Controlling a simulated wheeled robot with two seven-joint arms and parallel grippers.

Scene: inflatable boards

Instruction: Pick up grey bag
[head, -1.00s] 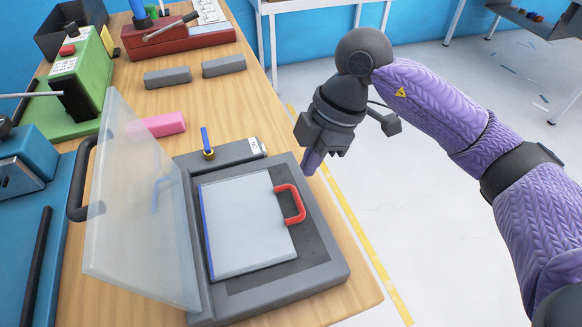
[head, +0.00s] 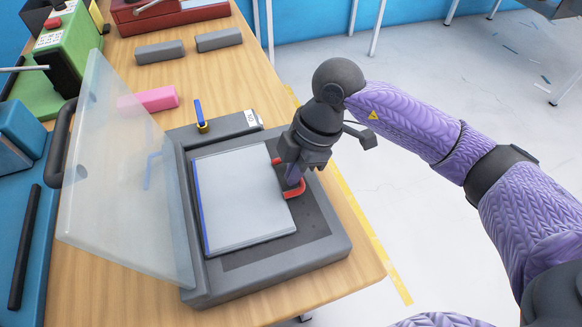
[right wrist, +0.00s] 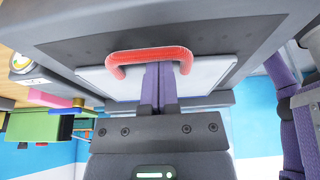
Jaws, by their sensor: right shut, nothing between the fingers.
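The grey bag (head: 236,198) is a flat light-grey panel with a blue left edge and a red handle (head: 295,190) on its right side. It lies in the dark grey tray of a machine (head: 330,250) whose clear lid (head: 120,190) stands open at the left. My right gripper (head: 294,182) is over the handle and hides part of it. In the right wrist view its purple fingers (right wrist: 160,82) are together and empty, and the red handle (right wrist: 150,54) spans across their tips. I cannot tell whether they touch. My left gripper is not in view.
A blue-handled latch (head: 201,118) stands behind the tray. A pink block (head: 148,99) and grey blocks (head: 160,52) lie farther back on the wooden table (head: 235,75). Green and blue machines are at the left. Open floor lies right of the table edge.

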